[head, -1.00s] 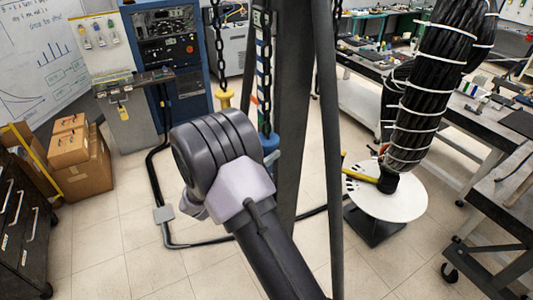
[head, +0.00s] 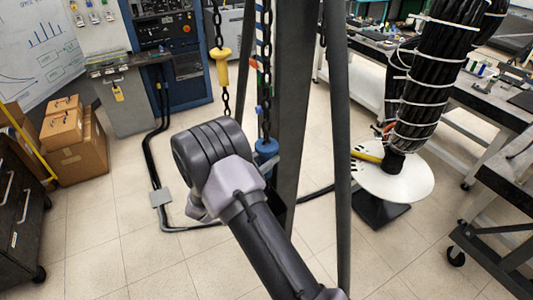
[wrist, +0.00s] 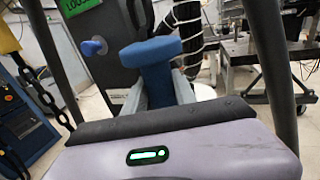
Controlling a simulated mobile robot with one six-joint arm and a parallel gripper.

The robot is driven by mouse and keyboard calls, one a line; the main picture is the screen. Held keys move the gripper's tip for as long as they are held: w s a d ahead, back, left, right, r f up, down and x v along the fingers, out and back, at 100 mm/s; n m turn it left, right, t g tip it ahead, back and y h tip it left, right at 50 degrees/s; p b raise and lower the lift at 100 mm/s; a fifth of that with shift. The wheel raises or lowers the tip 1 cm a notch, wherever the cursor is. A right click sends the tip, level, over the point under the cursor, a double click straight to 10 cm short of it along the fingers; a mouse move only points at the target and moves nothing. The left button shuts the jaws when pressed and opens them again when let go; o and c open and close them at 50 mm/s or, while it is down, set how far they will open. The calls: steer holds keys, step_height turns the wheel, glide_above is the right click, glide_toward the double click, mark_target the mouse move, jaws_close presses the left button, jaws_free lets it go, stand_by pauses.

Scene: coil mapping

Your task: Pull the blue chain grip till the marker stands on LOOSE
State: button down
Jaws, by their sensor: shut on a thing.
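The blue chain grip (wrist: 152,70) stands between the jaws of my gripper (wrist: 157,84) in the wrist view, with its wide blue top above them. In the head view the blue grip (head: 265,149) shows beside my wrist, on a dark chain; my jaws are hidden there. A green plate lettered LOOSE (wrist: 80,5) is cut by the top edge of the wrist view. A blue knob (wrist: 93,46) sits below this plate on the dark post; I cannot tell for sure whether it is the marker.
A yellow grip (head: 223,68) hangs on another chain to the left. The dark post (head: 300,120) and a thin leg stand close on the right. A thick black cable bundle (head: 430,90) rises over a white disc (head: 400,185). Cardboard boxes (head: 80,160) stand at left.

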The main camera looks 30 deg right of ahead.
steer(key=shift+f+b, duration=0.35)
steer(key=shift+f, duration=0.75)
steer(key=c, duration=1)
jaws_free()
steer(key=shift+r, duration=0.1)
steer(key=v, duration=1.7)
steer(key=shift+a+p, duration=0.25)
steer(key=shift+p, duration=0.15)
